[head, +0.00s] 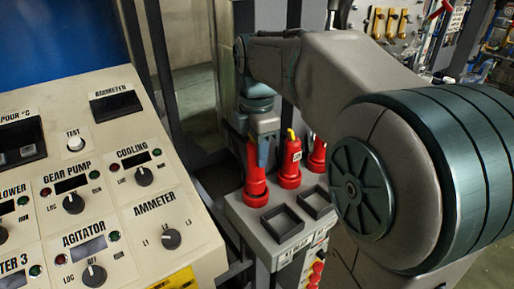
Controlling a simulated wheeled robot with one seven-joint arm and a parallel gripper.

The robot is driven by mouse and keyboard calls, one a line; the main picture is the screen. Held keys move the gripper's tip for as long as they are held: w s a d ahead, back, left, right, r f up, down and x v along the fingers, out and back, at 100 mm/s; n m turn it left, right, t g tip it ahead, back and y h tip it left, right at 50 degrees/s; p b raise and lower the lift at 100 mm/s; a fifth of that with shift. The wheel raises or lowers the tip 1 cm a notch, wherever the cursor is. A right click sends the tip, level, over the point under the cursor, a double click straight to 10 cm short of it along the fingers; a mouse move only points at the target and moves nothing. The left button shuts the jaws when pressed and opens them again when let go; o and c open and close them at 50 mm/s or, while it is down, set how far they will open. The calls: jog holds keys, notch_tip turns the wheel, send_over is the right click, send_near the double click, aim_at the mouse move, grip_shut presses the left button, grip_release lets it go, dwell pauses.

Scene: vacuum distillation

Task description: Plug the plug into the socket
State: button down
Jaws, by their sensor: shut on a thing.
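Three red plugs show on the grey box (240,215) in the head view: a left one (256,185), a middle one (290,165) and a right one (317,157). The left plug is upright, and my gripper (262,152) is shut on its upper part from above. I cannot tell whether its base is seated in a socket or just above one. The middle and right plugs stand upright at the back of the box. Two dark square frames, a left one (282,223) and a right one (317,203), lie empty in front of the plugs.
A slanted control panel (110,185) with knobs and meters fills the left side, close to the box. Dark metal posts (160,60) stand behind it. My arm covers much of the right. More red fittings (317,268) show on the box's front.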

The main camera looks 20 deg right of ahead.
jog(key=shift+f+b, duration=1.2)
jog(key=shift+f, duration=0.55)
jog(key=c, duration=0.8)
grip_release()
jog(key=shift+c, duration=0.2)
jog(key=shift+r, duration=0.1)
notch_tip(320, 180, up, 14)
jog(key=shift+f, duration=0.2)
